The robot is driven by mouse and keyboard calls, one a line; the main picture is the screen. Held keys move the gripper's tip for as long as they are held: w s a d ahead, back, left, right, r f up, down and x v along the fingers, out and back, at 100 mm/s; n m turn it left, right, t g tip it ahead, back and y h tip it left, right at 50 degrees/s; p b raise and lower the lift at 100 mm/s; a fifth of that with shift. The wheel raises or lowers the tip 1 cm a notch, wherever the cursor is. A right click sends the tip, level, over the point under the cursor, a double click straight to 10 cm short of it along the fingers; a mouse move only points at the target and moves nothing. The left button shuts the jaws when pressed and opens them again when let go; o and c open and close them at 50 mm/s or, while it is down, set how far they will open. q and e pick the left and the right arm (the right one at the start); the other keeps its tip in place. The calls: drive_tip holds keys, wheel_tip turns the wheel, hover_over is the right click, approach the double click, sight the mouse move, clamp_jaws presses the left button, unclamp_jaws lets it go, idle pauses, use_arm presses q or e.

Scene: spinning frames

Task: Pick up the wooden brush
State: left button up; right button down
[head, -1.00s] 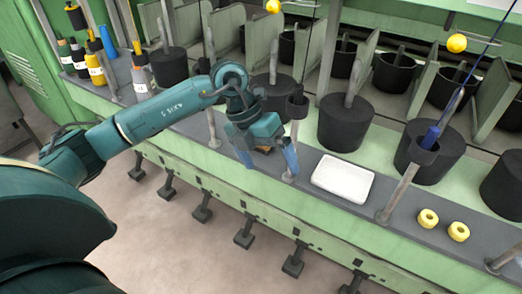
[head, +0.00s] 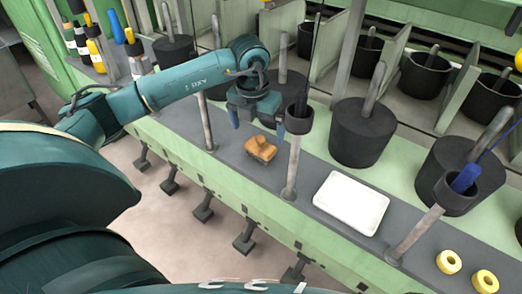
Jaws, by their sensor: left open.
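The wooden brush (head: 260,149) is a small orange-brown block lying on the grey ledge of the green machine, left of the white tray. My left gripper (head: 257,130) is above and just behind the brush, pointing down. Its two blue fingers are spread apart with nothing between them. The brush shows in full, and the fingers appear clear of it. My right gripper is out of view.
A grey post with a dark cup (head: 293,150) stands close to the right of the brush. The white tray (head: 351,203) and yellow rings (head: 449,262) lie further right. Bottles (head: 96,52) stand at the far left; black cylinders (head: 363,132) line the back.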

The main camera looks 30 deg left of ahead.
sight(260, 138)
use_arm(q)
drive_tip(key=f, duration=0.4)
drive_tip(key=w+f, duration=0.1)
drive_tip(key=f, duration=0.1)
drive_tip(key=shift+w+d+f+b, duration=0.15)
drive_tip(key=shift+f+b, duration=0.1)
drive_tip(key=shift+b, duration=0.15)
drive_tip(key=shift+r, duration=0.1)
drive_tip(key=c, duration=1)
wheel_tip(260, 138, up, 10)
drive_tip(key=shift+p, duration=0.65)
drive_tip(key=shift+c, duration=0.2)
